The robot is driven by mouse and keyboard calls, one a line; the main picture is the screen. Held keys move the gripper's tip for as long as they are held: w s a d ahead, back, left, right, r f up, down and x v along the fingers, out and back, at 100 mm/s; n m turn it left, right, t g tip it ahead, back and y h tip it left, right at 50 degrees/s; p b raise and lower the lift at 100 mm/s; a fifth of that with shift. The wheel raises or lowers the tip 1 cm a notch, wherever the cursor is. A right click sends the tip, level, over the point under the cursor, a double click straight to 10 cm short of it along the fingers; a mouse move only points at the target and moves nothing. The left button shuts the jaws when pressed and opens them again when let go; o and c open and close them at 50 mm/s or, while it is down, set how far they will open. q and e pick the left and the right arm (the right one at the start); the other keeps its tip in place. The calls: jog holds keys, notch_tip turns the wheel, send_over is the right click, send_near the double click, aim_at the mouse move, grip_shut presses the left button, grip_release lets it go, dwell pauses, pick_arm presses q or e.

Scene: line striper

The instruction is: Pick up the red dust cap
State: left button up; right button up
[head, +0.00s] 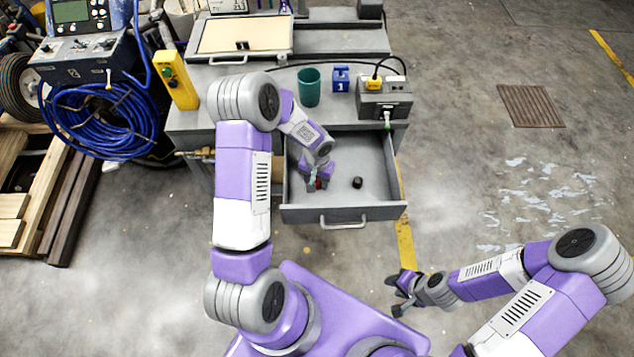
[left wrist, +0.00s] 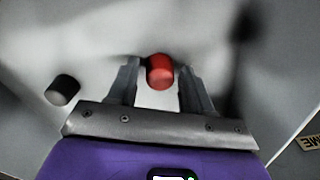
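The red dust cap (left wrist: 160,70) lies on the floor of the open grey drawer (head: 345,213). In the left wrist view it sits between the fingertips of my left gripper (left wrist: 159,88), with a gap visible on both sides. My left gripper is open and points down into the drawer. In the head view the left gripper (head: 317,185) hides most of the cap, and only a bit of red (head: 320,184) shows. My right gripper (head: 396,294) is open and empty, out over the floor in front of the drawer.
A black cap (head: 357,182) lies in the drawer to the right of the red one; it also shows in the left wrist view (left wrist: 62,89). The drawer walls surround the left gripper. A green cup (head: 309,87), a blue block (head: 341,78) and a grey box (head: 384,101) stand on the bench above.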

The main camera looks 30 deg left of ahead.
pick_arm(q)
jog(key=c, duration=0.8)
